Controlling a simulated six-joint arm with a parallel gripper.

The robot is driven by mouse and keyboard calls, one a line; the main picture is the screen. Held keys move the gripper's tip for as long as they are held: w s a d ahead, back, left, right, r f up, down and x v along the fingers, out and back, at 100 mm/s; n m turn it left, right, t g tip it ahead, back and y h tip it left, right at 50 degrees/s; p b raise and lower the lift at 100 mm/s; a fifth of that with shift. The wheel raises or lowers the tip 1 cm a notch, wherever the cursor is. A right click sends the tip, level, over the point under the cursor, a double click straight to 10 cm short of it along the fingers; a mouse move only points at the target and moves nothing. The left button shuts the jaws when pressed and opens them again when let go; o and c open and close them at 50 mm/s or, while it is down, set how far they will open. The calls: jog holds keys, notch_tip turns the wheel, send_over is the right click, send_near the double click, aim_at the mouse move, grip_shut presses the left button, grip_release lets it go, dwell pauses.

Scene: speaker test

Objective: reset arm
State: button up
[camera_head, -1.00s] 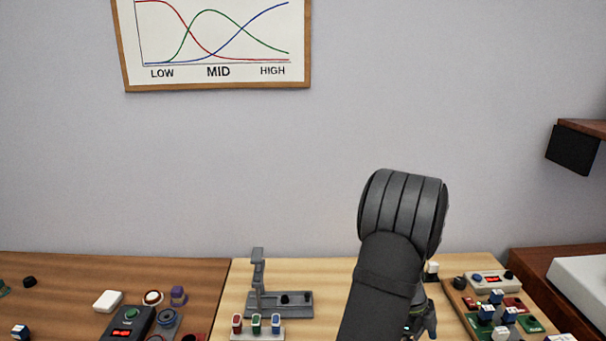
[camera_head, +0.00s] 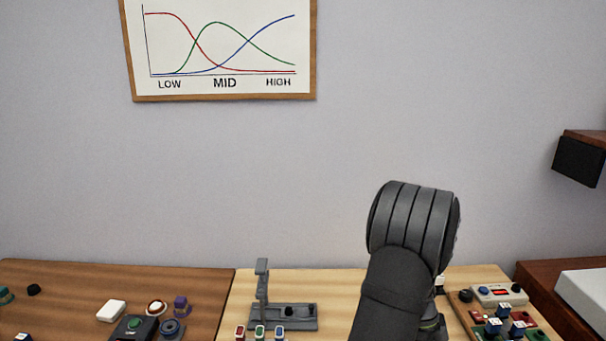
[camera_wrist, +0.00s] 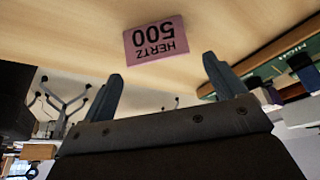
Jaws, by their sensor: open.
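My arm (camera_head: 400,270) rises in front of the light wooden table in the head view, its dark ribbed joint against the wall. My gripper is hidden there behind the arm or below the picture edge. In the wrist view my gripper (camera_wrist: 163,85) shows two grey fingers spread wide apart, with nothing between them. A pink card reading "500 HERTZ" (camera_wrist: 155,40) lies on the pale wooden surface (camera_wrist: 70,25) beyond the fingertips, upside down in this view. It is apart from the fingers.
A grey stand (camera_head: 283,316) with an upright post is left of my arm. Small coloured blocks (camera_head: 259,331) stand before it. A board with several parts (camera_head: 468,317) lies at right. A dark box (camera_head: 580,160) sits on the wall. A black control box (camera_head: 132,328) is at left.

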jog(key=shift+f, duration=0.5)
notch_tip(320, 180, down, 3)
jog(key=shift+s+r, duration=0.1)
jog(key=v, duration=1.2)
jog(key=x, duration=1.1)
jog(key=shift+d, duration=0.2)
notch_tip(320, 180, up, 3)
jog(key=shift+r, duration=0.15)
jog(key=s+d+r, duration=0.4)
jog(key=s+r, duration=0.3)
jog(key=s, duration=0.4)
notch_tip(320, 180, up, 11)
jog(key=w+a+n+t, duration=0.1)
jog(key=w+a+n, duration=0.3)
jog(key=w+a, duration=0.4)
jog(key=w+a+r+n+t+h, duration=0.1)
jog(key=w+a+n, duration=0.3)
jog(key=w, duration=1.2)
jog(key=a+t, duration=0.1)
jog(key=a, duration=0.3)
jog(key=shift+a+n, duration=0.2)
jog(key=shift+n, duration=0.1)
jog(key=shift+w+r, duration=0.1)
